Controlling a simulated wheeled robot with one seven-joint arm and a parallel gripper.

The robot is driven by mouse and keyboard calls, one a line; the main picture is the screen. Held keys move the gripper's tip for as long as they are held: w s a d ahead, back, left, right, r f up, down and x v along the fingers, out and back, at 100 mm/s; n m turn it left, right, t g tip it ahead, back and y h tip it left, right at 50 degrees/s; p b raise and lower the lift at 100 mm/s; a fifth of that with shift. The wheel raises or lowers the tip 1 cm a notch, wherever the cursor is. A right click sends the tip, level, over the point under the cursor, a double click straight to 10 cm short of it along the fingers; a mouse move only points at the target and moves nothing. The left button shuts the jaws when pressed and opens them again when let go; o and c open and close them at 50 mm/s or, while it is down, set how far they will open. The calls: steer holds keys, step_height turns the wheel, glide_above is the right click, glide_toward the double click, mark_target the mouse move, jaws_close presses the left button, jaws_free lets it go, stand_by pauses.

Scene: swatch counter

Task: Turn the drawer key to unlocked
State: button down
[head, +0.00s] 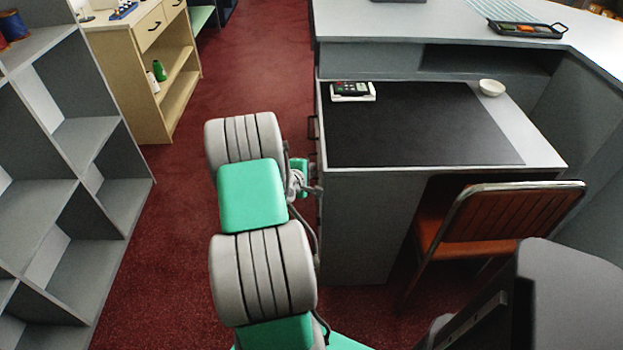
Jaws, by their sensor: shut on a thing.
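The grey desk (365,215) stands right of the middle, and its drawer side faces left, seen almost edge-on. A dark drawer handle (312,127) sticks out from that side near the top. My gripper (316,190) is at this drawer side, below the handle, partly behind my arm. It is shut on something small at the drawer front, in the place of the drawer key. The key itself cannot be made out, so its turn angle does not show.
A dark mat (430,130), a card terminal (352,91) and a white bowl (491,88) are on the desk. An orange chair (510,215) stands at its front. Grey shelving (75,190) lines the left. Red carpet (150,240) lies free between shelving and my arm.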

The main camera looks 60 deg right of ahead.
steer(key=h+b, duration=0.2)
steer(key=b, duration=0.3)
steer(key=f+m+h+b, duration=0.1)
steer(key=b, duration=0.4)
steer(key=m+t+h+b, duration=0.1)
steer(key=h+b, duration=0.1)
steer(key=b, duration=0.3)
steer(key=shift+s+a+f+h+b, duration=0.2)
steer(key=shift+f+h+b, duration=0.1)
steer(key=shift+f+b, duration=0.1)
steer(key=shift+r, duration=0.2)
steer(key=c, duration=1.5)
jaws_free()
steer(key=shift+c, duration=0.2)
steer(key=shift+w, duration=0.1)
steer(key=a, duration=0.7)
steer(key=shift+s+a, duration=0.35)
steer(key=shift+a, duration=0.05)
